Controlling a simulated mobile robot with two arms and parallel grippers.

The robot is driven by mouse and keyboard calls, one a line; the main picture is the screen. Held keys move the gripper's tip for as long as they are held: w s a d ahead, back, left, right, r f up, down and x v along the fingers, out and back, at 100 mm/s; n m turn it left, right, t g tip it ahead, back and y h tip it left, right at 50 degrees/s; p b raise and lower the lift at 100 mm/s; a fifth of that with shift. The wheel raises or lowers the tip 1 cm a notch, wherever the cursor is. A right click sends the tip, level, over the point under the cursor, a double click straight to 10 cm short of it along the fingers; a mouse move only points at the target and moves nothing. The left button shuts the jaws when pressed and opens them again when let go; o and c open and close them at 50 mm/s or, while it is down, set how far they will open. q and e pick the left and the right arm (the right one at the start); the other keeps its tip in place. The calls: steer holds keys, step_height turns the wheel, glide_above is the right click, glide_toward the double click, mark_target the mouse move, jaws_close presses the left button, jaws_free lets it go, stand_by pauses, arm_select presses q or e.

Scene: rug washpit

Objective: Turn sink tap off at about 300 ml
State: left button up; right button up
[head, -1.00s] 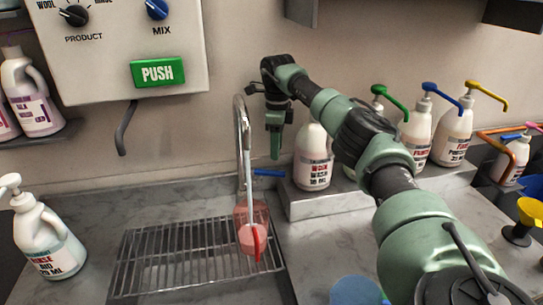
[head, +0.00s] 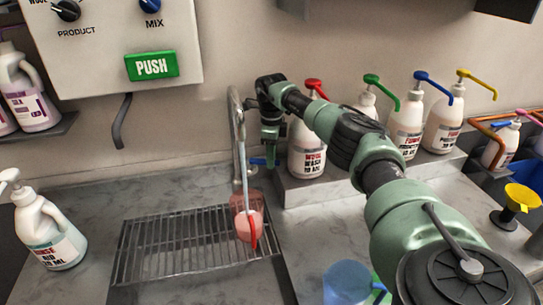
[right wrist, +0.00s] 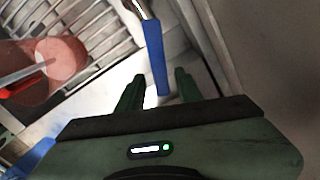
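The sink tap (head: 236,125) stands behind the sink grate, with a blue lever (head: 257,161) on its right side. A see-through red jug (head: 240,203) with a red handle stands on the grate under the spout, with pinkish contents; its scale is unreadable. It also shows in the right wrist view (right wrist: 65,65). My right gripper (head: 270,160) points down at the lever. In the right wrist view its fingers (right wrist: 160,78) are apart, with the end of the blue lever (right wrist: 155,55) between them; contact cannot be told. My left gripper is out of view.
Pump bottles (head: 307,150) stand on a ledge at right behind my arm. A rinse bottle (head: 48,232) is at left. A blue jug (head: 346,283) stands at front right. A dispenser panel (head: 110,40) with a PUSH button hangs on the wall. The grate (head: 150,250) is clear left of the jug.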

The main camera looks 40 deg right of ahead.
jaws_close()
stand_by(1.2)
